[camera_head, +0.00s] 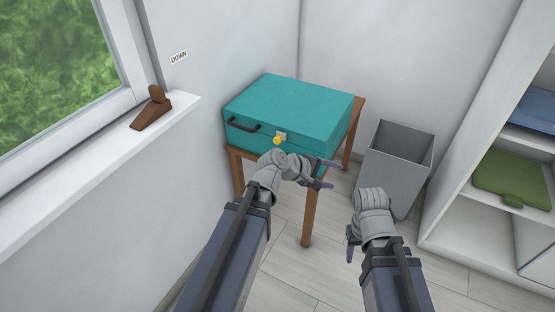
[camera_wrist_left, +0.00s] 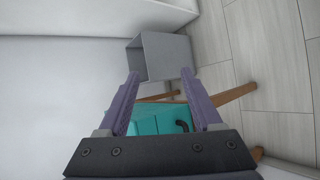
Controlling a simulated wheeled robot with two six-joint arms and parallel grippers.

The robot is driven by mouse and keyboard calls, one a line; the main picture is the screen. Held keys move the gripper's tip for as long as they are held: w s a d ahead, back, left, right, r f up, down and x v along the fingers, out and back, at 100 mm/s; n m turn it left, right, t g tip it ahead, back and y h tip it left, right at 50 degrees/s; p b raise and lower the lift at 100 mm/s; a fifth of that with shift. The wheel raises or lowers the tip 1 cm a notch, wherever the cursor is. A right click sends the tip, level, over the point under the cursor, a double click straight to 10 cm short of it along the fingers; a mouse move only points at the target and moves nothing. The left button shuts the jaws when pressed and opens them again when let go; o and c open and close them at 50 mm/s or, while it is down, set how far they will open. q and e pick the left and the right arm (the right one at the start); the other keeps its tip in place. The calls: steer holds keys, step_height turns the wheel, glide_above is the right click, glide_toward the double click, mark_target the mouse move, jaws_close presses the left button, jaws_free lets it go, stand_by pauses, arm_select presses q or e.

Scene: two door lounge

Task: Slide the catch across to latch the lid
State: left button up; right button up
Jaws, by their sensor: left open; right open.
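A teal box (camera_head: 290,105) with a closed-looking lid sits on a small wooden table (camera_head: 309,212). In the left wrist view, the box (camera_wrist_left: 160,120) shows between and behind the open fingers (camera_wrist_left: 163,98). My right gripper (camera_head: 351,240) is lower right, by the floor area; its fingers are partly hidden.
A grey bin (camera_head: 395,165) stands right of the table and also shows in the left wrist view (camera_wrist_left: 160,56). A white shelf (camera_head: 470,225) with a green item (camera_head: 512,178) is at the right. A brown wedge (camera_head: 151,108) rests on the windowsill (camera_head: 115,138) at the left.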

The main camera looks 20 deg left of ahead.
arm_select(q)
steer(key=w+a+f+n+t+b, duration=0.4)
steer(key=w+a+n+t+b, duration=0.15)
steer(key=a+n+b, duration=0.35)
steer(key=n+t+y+b, duration=0.4)
steer(key=n+y+b, duration=0.15)
steer(key=n, duration=0.45)
glide_toward(276, 142)
steer(key=w, duration=0.3)
steer(key=shift+w+d, duration=0.25)
steer(key=shift+w, duration=1.05)
steer(key=shift+w+d, duration=0.3)
steer(key=shift+w, duration=1.05)
steer(key=shift+w+d, duration=0.25)
steer(key=shift+w, duration=1.05)
arm_select(e)
step_height(276, 142, down, 17)
arm_select(q)
jaws_close()
